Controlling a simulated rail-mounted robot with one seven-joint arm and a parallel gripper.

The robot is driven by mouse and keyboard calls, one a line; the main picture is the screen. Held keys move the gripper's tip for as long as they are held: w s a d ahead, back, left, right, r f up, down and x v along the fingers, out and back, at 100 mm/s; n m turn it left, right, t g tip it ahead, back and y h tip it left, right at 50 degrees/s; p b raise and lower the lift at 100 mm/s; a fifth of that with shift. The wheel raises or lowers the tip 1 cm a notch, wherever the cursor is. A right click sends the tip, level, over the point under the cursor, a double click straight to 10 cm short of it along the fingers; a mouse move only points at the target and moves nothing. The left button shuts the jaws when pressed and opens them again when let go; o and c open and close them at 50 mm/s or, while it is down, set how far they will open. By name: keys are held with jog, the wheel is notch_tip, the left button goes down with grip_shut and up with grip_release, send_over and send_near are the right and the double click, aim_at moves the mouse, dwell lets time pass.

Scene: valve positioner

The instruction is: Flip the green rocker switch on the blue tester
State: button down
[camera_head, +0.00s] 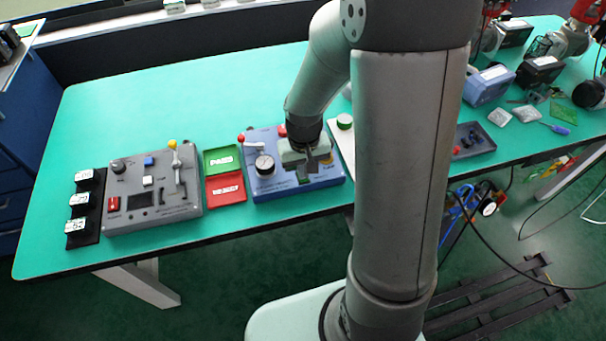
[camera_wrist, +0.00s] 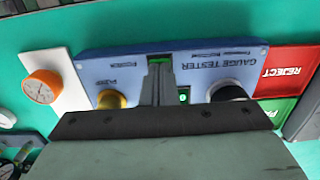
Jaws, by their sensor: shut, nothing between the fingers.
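The blue tester (camera_head: 278,187) stands on the green bench, left of my arm in the head view. In the wrist view its panel (camera_wrist: 215,72) reads "GAUGE TESTER" upside down. The green rocker switch (camera_wrist: 159,59) shows there at the tips of my fingers, partly covered by them; a bit of it also shows in the head view (camera_head: 304,181). My gripper (camera_wrist: 158,66) is shut and empty, pointing down over the switch. I cannot tell whether the fingertips touch it, or which way the rocker is tilted.
A black knob (camera_wrist: 228,92) and a yellow knob (camera_wrist: 111,98) flank my fingers. A red-balled lever (camera_head: 243,139) rises at the tester's left. Green PASS (camera_head: 222,159) and red REJECT (camera_head: 226,190) trays lie left, then a grey control box (camera_head: 150,215). A white plate with an orange-rimmed gauge (camera_wrist: 42,87) adjoins the tester.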

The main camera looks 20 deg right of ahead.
jog(key=shift+f+b, duration=0.3)
jog(key=shift+f, duration=0.05)
jog(key=shift+r, duration=0.1)
jog(key=shift+r+p, duration=2.65)
jog(key=shift+r, duration=0.85)
jog(key=s+r, duration=1.1)
jog(key=s, duration=0.3)
jog(key=shift+s+r+t, duration=0.3)
jog(key=shift+s, duration=0.1)
